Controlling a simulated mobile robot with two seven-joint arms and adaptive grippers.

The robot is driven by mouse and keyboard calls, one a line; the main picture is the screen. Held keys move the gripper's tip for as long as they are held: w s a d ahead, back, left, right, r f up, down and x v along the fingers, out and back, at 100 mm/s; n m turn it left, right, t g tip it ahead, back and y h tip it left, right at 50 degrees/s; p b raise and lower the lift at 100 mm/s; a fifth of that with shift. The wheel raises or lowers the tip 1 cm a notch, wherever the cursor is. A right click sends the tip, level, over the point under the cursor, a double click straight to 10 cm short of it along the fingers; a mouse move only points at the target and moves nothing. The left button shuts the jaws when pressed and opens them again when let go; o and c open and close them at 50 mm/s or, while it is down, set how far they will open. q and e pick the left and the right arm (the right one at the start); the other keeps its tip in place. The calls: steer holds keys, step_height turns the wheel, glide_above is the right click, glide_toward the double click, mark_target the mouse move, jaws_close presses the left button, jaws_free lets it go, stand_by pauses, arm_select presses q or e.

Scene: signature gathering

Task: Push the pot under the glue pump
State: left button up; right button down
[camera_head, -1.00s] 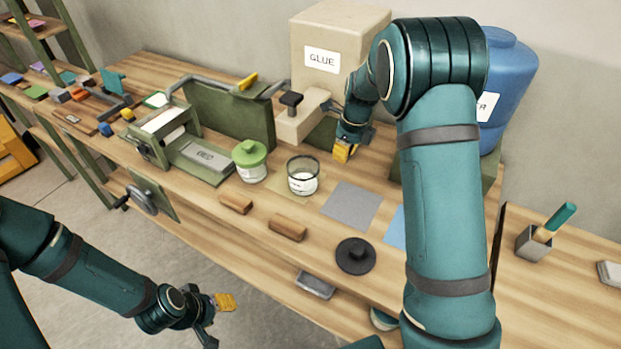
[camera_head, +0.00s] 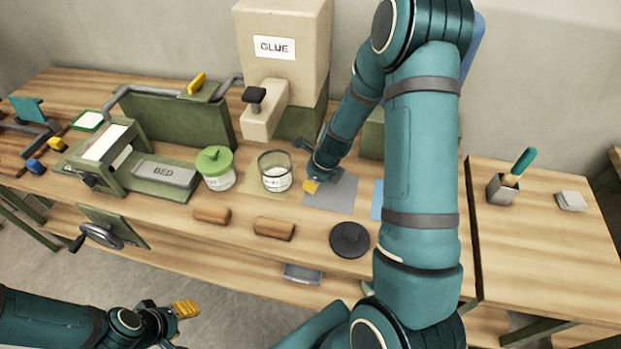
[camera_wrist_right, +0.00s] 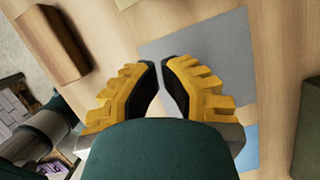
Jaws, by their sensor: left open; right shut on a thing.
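The spout has a black knob and sticks out from the beige GLUE box (camera_head: 284,40). My right gripper (camera_head: 312,186) is low over the grey mat, just right of the pot, with a small gap to it. In the right wrist view its yellow fingers (camera_wrist_right: 160,72) are nearly together, with nothing visible between them. My left gripper (camera_head: 182,324) is open and empty, in front of the bench.
A green-lidded jar (camera_head: 219,180) stands left of the pot. Two wooden blocks (camera_head: 212,215) and a black disc (camera_head: 350,240) lie along the front. A grey mat (camera_head: 340,196) lies to the right. A green press (camera_head: 165,178) stands at left.

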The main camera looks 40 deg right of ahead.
mark_target(284, 183)
steer(key=x, duration=0.5)
steer(key=shift+f+b, duration=0.3)
steer(key=w, duration=0.1)
steer(key=w+a, duration=0.1)
steer(key=w, duration=0.1)
steer(key=shift+a+f+p, duration=0.1)
steer(key=shift+a+p, duration=0.15)
steer(key=shift+p, duration=0.1)
steer(key=shift+w+a, duration=0.2)
steer(key=shift+w, duration=0.3)
steer(key=shift+w+a+p, duration=0.25)
steer(key=shift+w+a, duration=0.25)
steer(key=shift+w, duration=0.4)
steer(key=shift+w+a+p, duration=0.25)
steer(key=shift+w+a, duration=0.25)
steer(key=shift+w, duration=0.35)
steer(key=shift+s+d, duration=0.1)
